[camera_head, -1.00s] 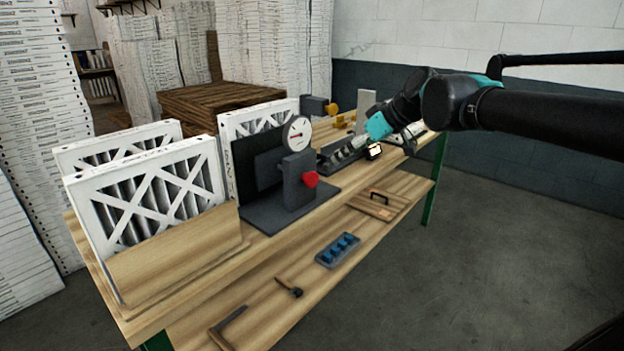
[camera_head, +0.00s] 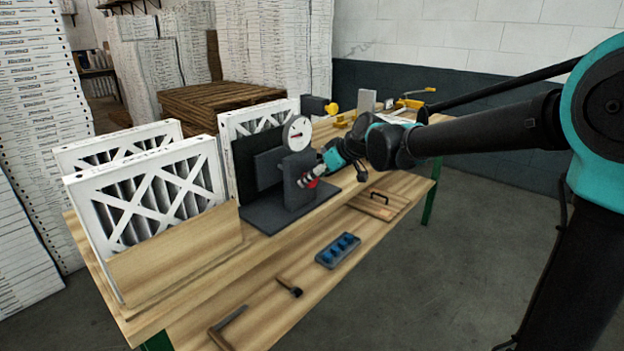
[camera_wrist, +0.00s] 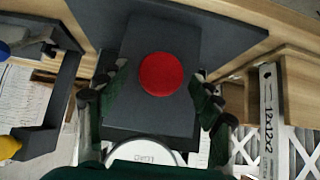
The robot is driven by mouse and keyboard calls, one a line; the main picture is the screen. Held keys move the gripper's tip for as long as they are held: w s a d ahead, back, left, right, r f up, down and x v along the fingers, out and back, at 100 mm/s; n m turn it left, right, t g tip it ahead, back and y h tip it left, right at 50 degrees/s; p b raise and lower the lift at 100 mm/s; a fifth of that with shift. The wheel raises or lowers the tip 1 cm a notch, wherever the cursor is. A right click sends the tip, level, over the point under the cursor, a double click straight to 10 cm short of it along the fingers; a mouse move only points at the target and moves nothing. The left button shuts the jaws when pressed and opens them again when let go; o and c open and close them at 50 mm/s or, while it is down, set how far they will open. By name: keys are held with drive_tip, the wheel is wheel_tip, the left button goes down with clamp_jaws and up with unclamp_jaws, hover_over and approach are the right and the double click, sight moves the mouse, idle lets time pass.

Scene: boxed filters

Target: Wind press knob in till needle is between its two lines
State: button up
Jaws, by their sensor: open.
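The press is a dark grey stand (camera_head: 262,212) on the workbench with an upright plate and a round white dial (camera_head: 297,133) on top. Its red knob (camera_wrist: 161,74) faces the wrist camera, in the middle of that view. My gripper (camera_head: 308,179) is at the front of the press, and its fingers partly cover the knob in the head view. In the wrist view my gripper (camera_wrist: 155,95) is open, with one finger on each side of the knob and gaps between. The dial's edge (camera_wrist: 145,150) shows low in the wrist view; its needle and lines cannot be read there.
White-framed filters (camera_head: 150,195) stand at the left of the workbench (camera_head: 205,285). A blue-filled tray (camera_head: 338,250), a small brush (camera_head: 288,286) and a handled wooden board (camera_head: 379,204) lie along the front. A dark block with a yellow knob (camera_head: 331,108) stands behind the press.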

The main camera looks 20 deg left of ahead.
drive_tip(key=shift+x, duration=0.8)
drive_tip(key=c, duration=1.2)
drive_tip(key=m+g+y, duration=0.1)
drive_tip(key=m+g, duration=0.1)
drive_tip(key=g, duration=0.1)
drive_tip(key=shift+w+d+g+y, duration=0.1)
drive_tip(key=shift+w+g+y, duration=0.1)
drive_tip(key=shift+g+y, duration=0.15)
drive_tip(key=m+g+y, duration=0.2)
drive_tip(key=g, duration=0.1)
drive_tip(key=shift+f, duration=0.1)
